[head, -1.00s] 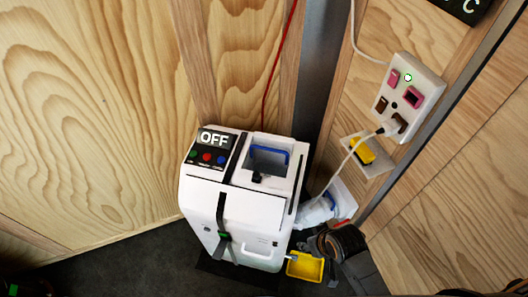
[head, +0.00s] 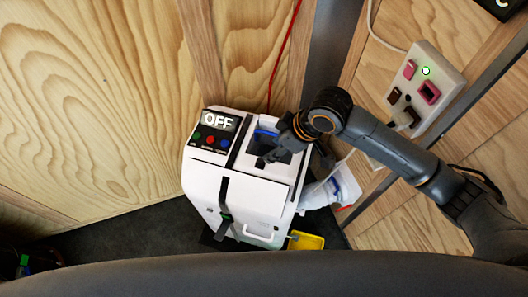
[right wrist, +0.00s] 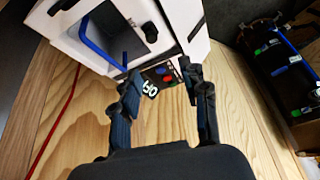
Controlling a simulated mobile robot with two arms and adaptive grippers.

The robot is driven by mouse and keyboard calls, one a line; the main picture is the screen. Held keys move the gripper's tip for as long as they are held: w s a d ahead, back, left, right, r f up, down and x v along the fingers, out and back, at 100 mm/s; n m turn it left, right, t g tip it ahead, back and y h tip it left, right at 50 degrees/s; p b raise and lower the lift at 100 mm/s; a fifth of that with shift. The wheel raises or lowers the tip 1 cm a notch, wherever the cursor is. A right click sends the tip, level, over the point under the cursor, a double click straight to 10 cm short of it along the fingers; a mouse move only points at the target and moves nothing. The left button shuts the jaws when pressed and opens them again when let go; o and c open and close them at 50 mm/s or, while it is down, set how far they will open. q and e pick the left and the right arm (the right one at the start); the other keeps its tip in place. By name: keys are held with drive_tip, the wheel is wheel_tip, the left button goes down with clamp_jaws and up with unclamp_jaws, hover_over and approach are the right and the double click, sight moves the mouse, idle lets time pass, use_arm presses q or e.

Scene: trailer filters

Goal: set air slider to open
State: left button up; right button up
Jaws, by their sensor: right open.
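The white machine (head: 245,190) stands in the corner, with a panel reading OFF (head: 218,121) on its top left. A blue handle (head: 267,132) shows partly behind the gripper. In the right wrist view, the gripper (right wrist: 160,82) is open and empty, its fingers apart near the panel (right wrist: 150,88). That view also shows the blue handle (right wrist: 97,45) and a black knob (right wrist: 150,32) at the recess edge. I cannot tell for sure which part is the air slider. My left gripper is not in view.
A wall socket box (head: 425,90) with pink switches is at the right. A yellow tray (head: 306,241) lies by the machine's lower right. A red cable (head: 284,55) hangs behind. A dark rack (right wrist: 285,65) stands at the right of the right wrist view. Wooden walls close in the corner.

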sight(261, 161)
drive_tip(key=shift+n+h, duration=0.3)
drive_tip(key=x, duration=1.2)
drive_tip(key=shift+w+d+f, duration=0.3)
drive_tip(key=shift+w+d, duration=0.05)
drive_tip(key=shift+w, duration=0.05)
clamp_jaws()
